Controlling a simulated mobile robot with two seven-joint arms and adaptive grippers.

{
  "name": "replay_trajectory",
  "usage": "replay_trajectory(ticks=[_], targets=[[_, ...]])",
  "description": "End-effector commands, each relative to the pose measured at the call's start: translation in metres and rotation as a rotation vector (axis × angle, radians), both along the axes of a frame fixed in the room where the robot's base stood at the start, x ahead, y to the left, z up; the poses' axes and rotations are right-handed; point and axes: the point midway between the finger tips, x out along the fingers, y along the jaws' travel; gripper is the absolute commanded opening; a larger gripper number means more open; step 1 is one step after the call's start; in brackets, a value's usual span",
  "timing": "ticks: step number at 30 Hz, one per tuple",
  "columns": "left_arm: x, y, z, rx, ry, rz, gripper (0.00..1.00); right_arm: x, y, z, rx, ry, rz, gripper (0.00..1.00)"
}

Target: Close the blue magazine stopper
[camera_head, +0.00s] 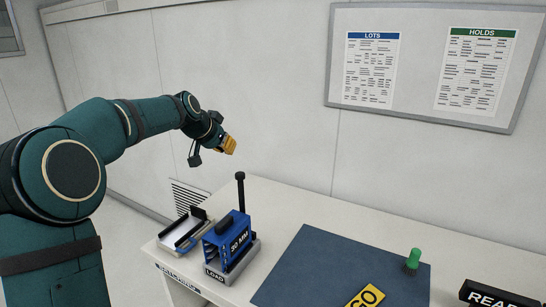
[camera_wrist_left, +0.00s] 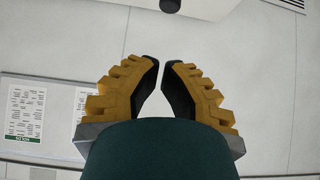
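The blue magazine (camera_head: 226,241), marked "30 MM", stands upright in a grey holder (camera_head: 232,272) marked "LOAD" near the left end of the white bench in the head view. A black upright post (camera_head: 240,192) with a thicker top rises behind it. I cannot tell which blue part is the stopper or how it stands. My left gripper (camera_head: 229,145) is above and behind the magazine, well clear of it. In the left wrist view its two yellow fingers (camera_wrist_left: 161,62) have an empty gap between them, narrow at the tips. My right gripper is not in view.
A small tray fixture (camera_head: 184,232) stands left of the magazine. A dark blue mat (camera_head: 320,260) with a yellow "GO" card (camera_head: 366,297) and a green-topped peg (camera_head: 413,259) lies to the right. A wall with a notice board (camera_head: 420,105) stands behind the bench.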

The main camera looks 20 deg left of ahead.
Motion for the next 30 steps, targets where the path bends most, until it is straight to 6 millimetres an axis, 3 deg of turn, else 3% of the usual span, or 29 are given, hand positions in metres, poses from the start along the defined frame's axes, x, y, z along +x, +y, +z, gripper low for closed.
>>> replay_trajectory(ticks=[2, 5, 21, 30], targets=[[-0.002, 0.005, 0.011, 0.008, -0.008, 0.0, 0.0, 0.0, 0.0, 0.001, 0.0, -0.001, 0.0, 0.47], [0.001, 0.006, 0.009, 0.009, -0.008, -0.001, 0.0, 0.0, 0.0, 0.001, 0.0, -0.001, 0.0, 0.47], [0.07, -0.001, -0.061, 0.008, -0.007, -0.003, 0.0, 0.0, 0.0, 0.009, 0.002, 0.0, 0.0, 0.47], [0.068, 0.0, -0.095, 0.009, -0.009, -0.001, 0.0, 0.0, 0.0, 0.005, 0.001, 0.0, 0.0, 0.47]])
